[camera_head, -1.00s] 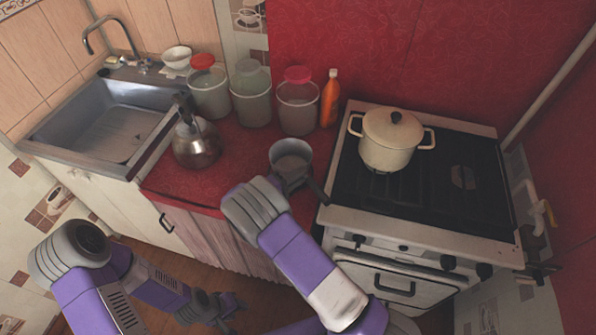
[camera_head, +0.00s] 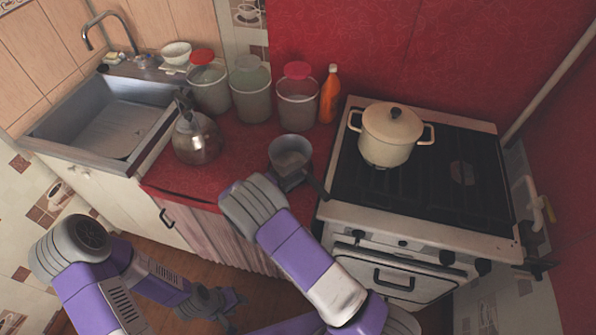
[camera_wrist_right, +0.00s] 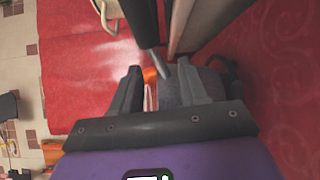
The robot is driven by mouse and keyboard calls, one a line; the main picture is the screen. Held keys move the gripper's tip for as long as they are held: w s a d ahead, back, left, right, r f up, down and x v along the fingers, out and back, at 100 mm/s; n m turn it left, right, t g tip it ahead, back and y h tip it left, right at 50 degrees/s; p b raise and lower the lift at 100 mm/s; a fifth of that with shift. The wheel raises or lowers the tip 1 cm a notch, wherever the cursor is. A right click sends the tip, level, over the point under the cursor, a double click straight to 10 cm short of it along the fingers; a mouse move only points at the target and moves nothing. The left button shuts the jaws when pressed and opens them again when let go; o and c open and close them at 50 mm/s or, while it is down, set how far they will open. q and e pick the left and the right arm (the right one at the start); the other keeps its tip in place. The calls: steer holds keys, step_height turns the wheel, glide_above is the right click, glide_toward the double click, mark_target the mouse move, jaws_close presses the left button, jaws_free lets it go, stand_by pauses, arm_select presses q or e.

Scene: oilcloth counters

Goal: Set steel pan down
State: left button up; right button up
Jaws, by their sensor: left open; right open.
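The steel pan (camera_head: 290,154) is a small grey pot near the front right of the red counter, beside the stove. Its dark handle (camera_head: 319,189) points toward the lower right. My right gripper (camera_head: 289,183) is at the pan's near side by the handle, mostly hidden behind my wrist. In the right wrist view the two fingers of my right gripper (camera_wrist_right: 163,82) stand apart, open. I cannot tell whether they touch the pan. My left gripper (camera_head: 228,302) is open and low over the floor, away from the counter.
A cream lidded pot (camera_head: 390,135) sits on the stove (camera_head: 440,185) at right. A kettle (camera_head: 196,138), lidded jars (camera_head: 298,103) and an orange bottle (camera_head: 330,95) stand on the red counter (camera_head: 238,148). The sink (camera_head: 105,130) is at left. Bare counter lies between kettle and pan.

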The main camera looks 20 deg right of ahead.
steer(key=p+v, duration=0.1)
steer(key=v, duration=1)
